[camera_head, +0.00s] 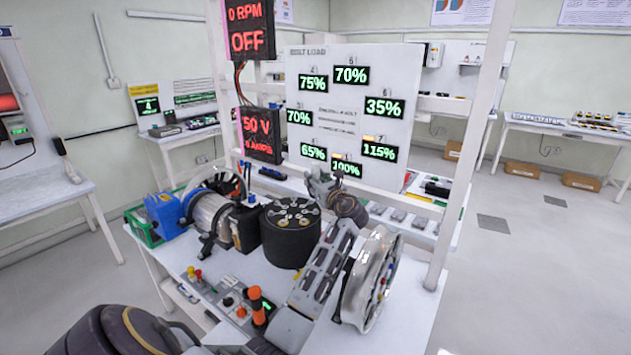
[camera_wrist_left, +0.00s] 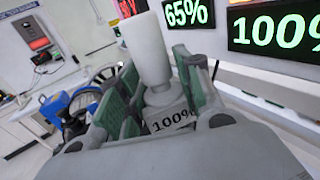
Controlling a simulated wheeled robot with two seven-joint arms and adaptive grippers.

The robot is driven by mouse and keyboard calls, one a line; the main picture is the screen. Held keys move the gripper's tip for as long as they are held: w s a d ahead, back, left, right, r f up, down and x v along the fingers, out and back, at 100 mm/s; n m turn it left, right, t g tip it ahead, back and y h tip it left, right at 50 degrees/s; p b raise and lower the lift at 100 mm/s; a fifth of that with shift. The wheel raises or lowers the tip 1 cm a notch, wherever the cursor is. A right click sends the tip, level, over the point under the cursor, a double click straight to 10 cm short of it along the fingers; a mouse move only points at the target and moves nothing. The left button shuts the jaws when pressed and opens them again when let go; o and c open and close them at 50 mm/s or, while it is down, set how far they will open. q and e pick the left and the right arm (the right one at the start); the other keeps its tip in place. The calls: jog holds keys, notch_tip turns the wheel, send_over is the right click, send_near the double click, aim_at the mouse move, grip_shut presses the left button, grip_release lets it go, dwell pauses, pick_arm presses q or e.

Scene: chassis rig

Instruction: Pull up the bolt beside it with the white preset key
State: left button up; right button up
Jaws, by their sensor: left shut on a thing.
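My left gripper (camera_head: 320,187) is raised above the black drum (camera_head: 288,243), in front of the load board. The key cannot be made out clearly in the head view. The drum's top carries several small light and gold pieces; which are bolts I cannot tell. A silver wheel (camera_head: 360,285) stands upright to its right. The load board (camera_head: 405,85) shows percentages, including 35%, 100% and 115%. My right gripper is not in view.
A control box with an orange-handled lever (camera_head: 257,306) sits at the table front. A blue motor unit (camera_head: 163,214) stands left of the drum. White frame posts (camera_head: 478,140) rise around the table.

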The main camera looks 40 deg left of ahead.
pick_arm(q)
jog(key=shift+r, duration=0.1)
jog(key=shift+p, duration=0.65)
jog(key=shift+f+b, duration=0.7)
jog(key=shift+f, duration=1.95)
jog(key=shift+f+b, duration=0.3)
jog(key=shift+f, duration=0.7)
dwell(0.7)
